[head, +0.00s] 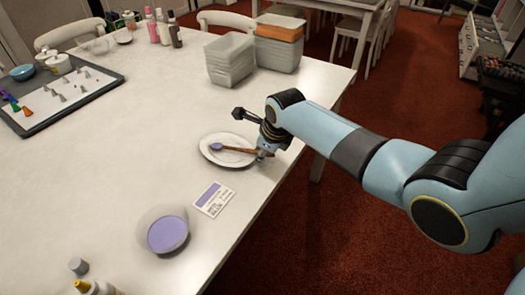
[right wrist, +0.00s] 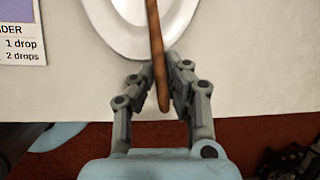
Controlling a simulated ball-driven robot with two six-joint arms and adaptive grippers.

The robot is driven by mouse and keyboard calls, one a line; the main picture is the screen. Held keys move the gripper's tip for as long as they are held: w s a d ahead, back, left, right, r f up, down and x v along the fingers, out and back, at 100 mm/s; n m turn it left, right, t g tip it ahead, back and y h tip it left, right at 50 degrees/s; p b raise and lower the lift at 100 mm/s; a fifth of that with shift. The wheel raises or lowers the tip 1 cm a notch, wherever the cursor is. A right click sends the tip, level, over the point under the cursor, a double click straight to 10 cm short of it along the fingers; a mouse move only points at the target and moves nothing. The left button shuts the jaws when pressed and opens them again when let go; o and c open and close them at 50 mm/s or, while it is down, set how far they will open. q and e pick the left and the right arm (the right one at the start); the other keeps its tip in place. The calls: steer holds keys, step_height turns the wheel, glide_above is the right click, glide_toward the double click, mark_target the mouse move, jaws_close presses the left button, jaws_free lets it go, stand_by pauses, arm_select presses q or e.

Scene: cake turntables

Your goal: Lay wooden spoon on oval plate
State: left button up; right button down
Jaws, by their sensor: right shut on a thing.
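The wooden spoon (head: 236,149) has a brown handle and a purple-tinted head. It lies across the white oval plate (head: 226,164) in the head view, its head over the plate's left part and its handle pointing right. I cannot tell whether it touches the plate. My right gripper (head: 265,154) is at the plate's right edge. In the right wrist view my right gripper (right wrist: 160,68) is shut on the spoon handle (right wrist: 156,45), whose end sticks out back past the fingertips. The plate's rim (right wrist: 112,32) lies just beyond the fingertips. My left gripper is not in view.
A printed card (head: 213,199) and a bowl of purple stuff (head: 167,234) lie in front of the plate. Clear tubs (head: 231,60) stand behind it. A dark-rimmed tray (head: 108,82) is at far left. The table's right edge is close to the plate; its middle is clear.

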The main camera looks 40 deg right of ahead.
steer(key=c, duration=1.3)
jaws_free()
steer(key=v, duration=1.2)
